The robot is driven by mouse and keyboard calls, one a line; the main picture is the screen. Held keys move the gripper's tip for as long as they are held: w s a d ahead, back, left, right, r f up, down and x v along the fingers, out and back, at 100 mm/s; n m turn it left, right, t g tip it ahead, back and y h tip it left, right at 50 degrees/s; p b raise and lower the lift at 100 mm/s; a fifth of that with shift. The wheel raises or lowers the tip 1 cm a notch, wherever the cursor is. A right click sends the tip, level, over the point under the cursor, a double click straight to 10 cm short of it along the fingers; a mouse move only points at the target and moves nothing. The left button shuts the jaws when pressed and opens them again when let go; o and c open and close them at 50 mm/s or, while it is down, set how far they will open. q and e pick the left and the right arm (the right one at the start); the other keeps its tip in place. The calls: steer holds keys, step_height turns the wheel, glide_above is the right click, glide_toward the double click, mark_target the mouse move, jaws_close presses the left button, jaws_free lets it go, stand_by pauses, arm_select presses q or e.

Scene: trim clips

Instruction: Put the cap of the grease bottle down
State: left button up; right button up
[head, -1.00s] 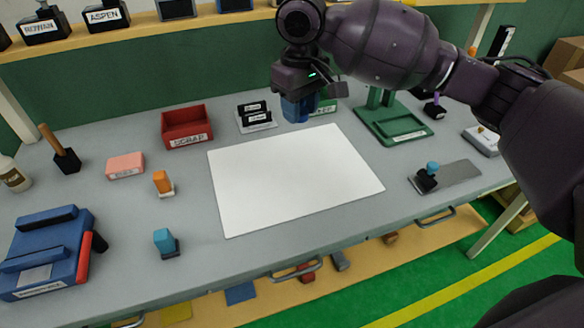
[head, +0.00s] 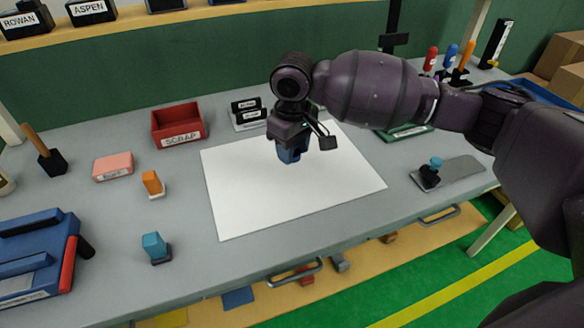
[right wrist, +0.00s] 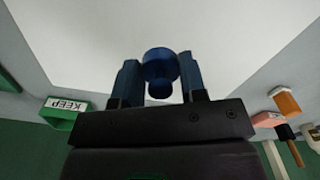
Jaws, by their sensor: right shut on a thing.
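My right gripper (head: 292,155) hangs above the back right part of a white sheet (head: 250,195) on the grey bench. In the right wrist view its two blue fingers (right wrist: 160,78) are shut on a small dark blue round piece (right wrist: 160,64), apparently the cap. A narrower round end shows below its wide head. White sheet fills the view beyond it. In the head view the fingers mostly hide the piece. A pale bottle (head: 5,184) is cut off at the left edge; I cannot read its label. My left gripper is out of view.
A red SCRAP bin (head: 180,123) and a black-labelled stand (head: 248,113) are behind the sheet. Orange (head: 152,183) and teal-topped (head: 155,247) pieces stand left of it. The sheet is otherwise clear.

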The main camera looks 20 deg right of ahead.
mark_target(293, 177)
steer(key=shift+f+b, duration=0.65)
steer(key=shift+f, duration=2.2)
steer(key=shift+f, duration=0.1)
steer(key=o, duration=0.9)
